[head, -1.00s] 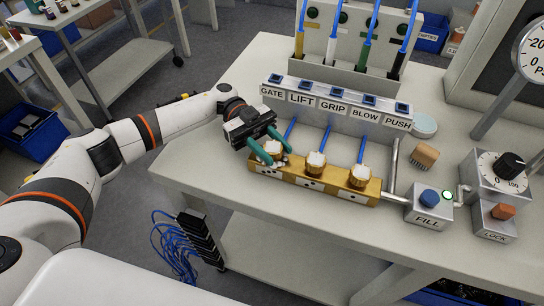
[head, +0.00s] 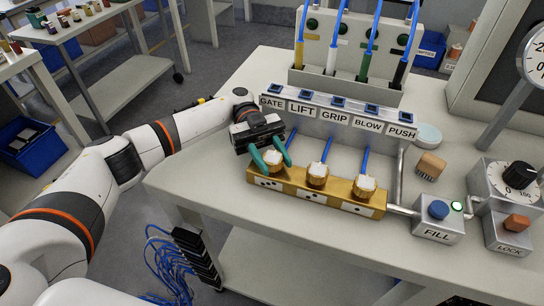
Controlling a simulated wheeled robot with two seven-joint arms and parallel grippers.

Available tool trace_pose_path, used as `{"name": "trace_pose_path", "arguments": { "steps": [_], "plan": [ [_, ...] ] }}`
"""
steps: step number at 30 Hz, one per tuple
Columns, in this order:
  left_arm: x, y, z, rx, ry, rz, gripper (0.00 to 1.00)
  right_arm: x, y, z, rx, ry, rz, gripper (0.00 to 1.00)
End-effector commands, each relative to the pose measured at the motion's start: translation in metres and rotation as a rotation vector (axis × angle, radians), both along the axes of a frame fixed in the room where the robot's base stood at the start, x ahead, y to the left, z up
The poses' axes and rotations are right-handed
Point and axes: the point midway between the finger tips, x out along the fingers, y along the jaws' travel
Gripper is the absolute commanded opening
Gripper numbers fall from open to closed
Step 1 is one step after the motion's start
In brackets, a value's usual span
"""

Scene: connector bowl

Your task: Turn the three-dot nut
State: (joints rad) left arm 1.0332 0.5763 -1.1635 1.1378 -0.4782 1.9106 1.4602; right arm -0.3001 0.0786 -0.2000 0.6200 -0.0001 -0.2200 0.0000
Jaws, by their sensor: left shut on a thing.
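A brass manifold block (head: 335,199) lies on the bench with three brass nuts in a row, each with a white top. The left nut (head: 272,164) sits above a label that appears to carry three dots. The middle nut (head: 317,176) and the right nut (head: 364,187) have labels with fewer dots. My left gripper (head: 272,163) has its green fingers on either side of the left nut and is shut on it. The fingers hide part of that nut. My right gripper is not in view.
Behind the block is a labelled switch strip (head: 340,117), with blue hoses between them. A FILL box (head: 438,220) with a blue button and lit green lamp stands to the right. A brown brush-like block (head: 431,166) and a LOCK box (head: 508,235) are further right.

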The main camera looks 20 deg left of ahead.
Motion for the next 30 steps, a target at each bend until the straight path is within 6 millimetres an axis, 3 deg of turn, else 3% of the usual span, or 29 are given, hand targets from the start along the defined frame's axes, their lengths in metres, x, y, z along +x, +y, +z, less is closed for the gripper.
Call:
{"name": "trace_pose_path", "arguments": {
  "steps": [1, 4, 14, 30],
  "plan": [
    [-0.002, -0.001, -0.002, 0.001, 0.002, -0.006, 0.42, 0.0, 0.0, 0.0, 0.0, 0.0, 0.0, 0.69],
    [-0.001, -0.001, -0.001, 0.0, 0.001, -0.004, 0.58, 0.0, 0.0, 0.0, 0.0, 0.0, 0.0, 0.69],
    [0.0, 0.0, 0.002, 0.0, -0.001, -0.001, 0.59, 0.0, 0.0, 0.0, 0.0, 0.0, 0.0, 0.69],
    [-0.001, -0.001, 0.089, 0.001, -0.001, -0.003, 0.59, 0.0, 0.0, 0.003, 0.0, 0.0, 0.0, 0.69]
  ]
}}
